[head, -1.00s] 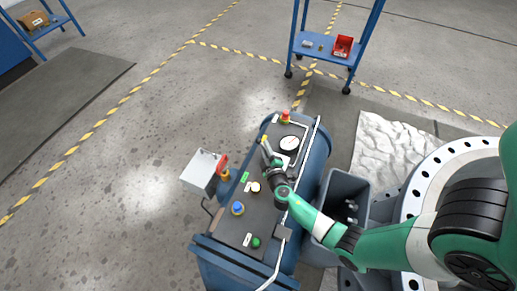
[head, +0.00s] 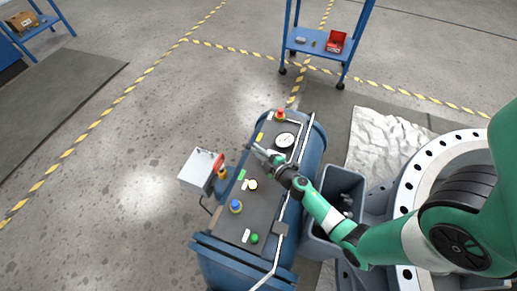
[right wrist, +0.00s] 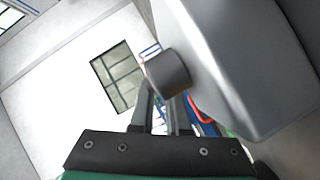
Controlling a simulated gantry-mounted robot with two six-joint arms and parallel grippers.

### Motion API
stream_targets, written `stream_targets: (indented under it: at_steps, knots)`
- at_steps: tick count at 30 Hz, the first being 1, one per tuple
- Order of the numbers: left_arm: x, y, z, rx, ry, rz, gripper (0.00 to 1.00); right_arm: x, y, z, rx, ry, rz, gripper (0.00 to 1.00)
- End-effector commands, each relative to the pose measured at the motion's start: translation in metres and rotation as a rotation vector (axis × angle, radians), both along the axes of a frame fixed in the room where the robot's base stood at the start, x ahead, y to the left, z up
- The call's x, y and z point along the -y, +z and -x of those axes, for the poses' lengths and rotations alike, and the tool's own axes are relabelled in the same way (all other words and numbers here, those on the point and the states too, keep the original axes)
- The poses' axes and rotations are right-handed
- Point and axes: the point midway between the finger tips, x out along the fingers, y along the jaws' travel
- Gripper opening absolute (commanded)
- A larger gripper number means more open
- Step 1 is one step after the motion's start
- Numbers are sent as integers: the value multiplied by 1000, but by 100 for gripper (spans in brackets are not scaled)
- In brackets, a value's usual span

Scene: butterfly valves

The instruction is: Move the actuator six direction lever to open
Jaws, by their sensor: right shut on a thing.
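My right gripper (head: 259,151) reaches in over the dark control panel (head: 240,214) on the blue console. It points left, between the round gauge (head: 286,140) and the green label. It is shut on a small grey part that looks like the direction lever; the fingers and that part blend together in the head view. In the right wrist view, a round grey stub (right wrist: 168,73) on a large smooth grey body (right wrist: 235,70) sits at the fingertips (right wrist: 160,98) and partly hides them. I cannot read the lever's open mark. My left gripper is out of view.
The panel also carries a red button (head: 280,115), a blue knob (head: 236,206) and a green button (head: 254,238). A grey box (head: 198,170) with a red handle (head: 219,161) stands at its left. A white rail (head: 287,201) runs along the right edge.

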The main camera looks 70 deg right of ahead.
Motion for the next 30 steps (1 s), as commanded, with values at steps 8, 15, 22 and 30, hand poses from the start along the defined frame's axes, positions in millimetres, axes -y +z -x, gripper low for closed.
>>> stream_targets:
  at_steps: [8, 15, 22, 30]
  knots:
    - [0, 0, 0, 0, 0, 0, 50, -1, -3, 1, -6, 0, -2, 21]
    - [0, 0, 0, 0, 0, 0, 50, -1, -2, 0, -3, 0, 0, 26]
    - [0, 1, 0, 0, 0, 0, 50, -1, 0, 2, -2, -1, -1, 26]
    - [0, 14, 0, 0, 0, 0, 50, -23, 11, 40, -4, -2, -3, 26]
